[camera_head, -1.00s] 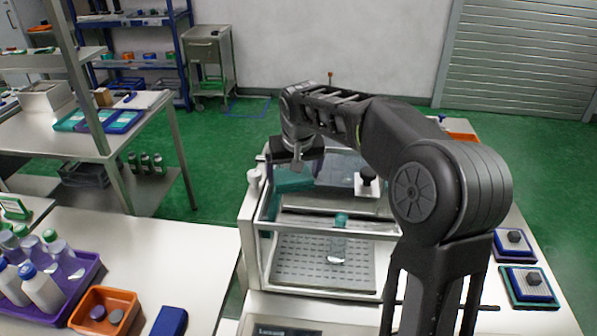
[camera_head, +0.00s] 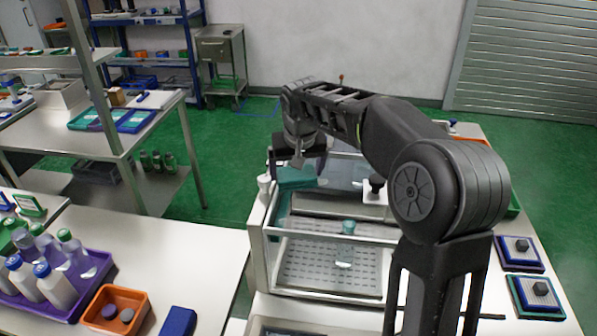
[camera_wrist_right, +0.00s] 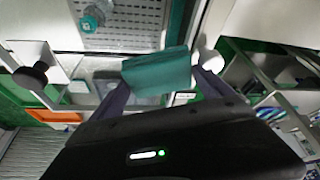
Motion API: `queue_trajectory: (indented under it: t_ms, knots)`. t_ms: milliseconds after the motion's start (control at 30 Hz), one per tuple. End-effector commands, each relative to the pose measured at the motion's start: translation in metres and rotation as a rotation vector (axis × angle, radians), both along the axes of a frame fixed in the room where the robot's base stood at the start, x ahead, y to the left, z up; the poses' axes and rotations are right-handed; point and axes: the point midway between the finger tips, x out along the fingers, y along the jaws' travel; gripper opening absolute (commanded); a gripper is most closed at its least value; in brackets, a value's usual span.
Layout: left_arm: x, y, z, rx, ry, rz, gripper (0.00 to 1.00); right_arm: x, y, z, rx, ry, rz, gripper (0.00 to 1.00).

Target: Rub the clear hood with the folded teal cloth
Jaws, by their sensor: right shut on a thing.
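The folded teal cloth (camera_head: 296,178) is held by my right gripper (camera_head: 297,160) at the upper left part of the clear hood (camera_head: 330,221). In the right wrist view the cloth (camera_wrist_right: 157,71) sits between the two fingers of the right gripper (camera_wrist_right: 160,82), which is shut on it. The cloth is over or against the hood's top; I cannot tell whether it touches. Inside the hood a clear bottle with a teal cap (camera_head: 348,228) stands on a perforated plate (camera_head: 322,262). My right arm hides the hood's right side. My left gripper is not in view.
A white knob (camera_head: 264,186) stands at the hood's left and a black knob (camera_head: 376,184) behind it. A purple tray of bottles (camera_head: 100,276) and an orange bin (camera_head: 103,327) are on the left bench. Blue and green pads (camera_head: 538,297) lie at right.

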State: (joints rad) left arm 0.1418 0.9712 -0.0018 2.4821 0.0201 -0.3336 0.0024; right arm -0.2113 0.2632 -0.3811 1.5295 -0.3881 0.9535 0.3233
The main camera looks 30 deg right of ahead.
Motion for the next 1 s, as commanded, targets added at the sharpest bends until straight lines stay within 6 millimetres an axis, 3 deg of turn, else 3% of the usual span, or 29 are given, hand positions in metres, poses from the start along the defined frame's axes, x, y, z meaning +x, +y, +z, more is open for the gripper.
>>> queue_trajectory:
  t_ms: [33,200,700,1000]
  knots:
    - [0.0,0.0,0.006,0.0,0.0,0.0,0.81,0.006,0.009,0.017,0.012,-0.025,0.011,0.37]
    - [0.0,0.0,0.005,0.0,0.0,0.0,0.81,0.006,0.008,0.032,0.01,-0.026,0.01,0.37]
    - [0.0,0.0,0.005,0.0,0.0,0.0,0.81,0.003,0.003,0.037,0.006,-0.014,0.003,0.37]
    - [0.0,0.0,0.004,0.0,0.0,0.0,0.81,0.003,0.003,0.06,0.005,-0.014,0.003,0.37]
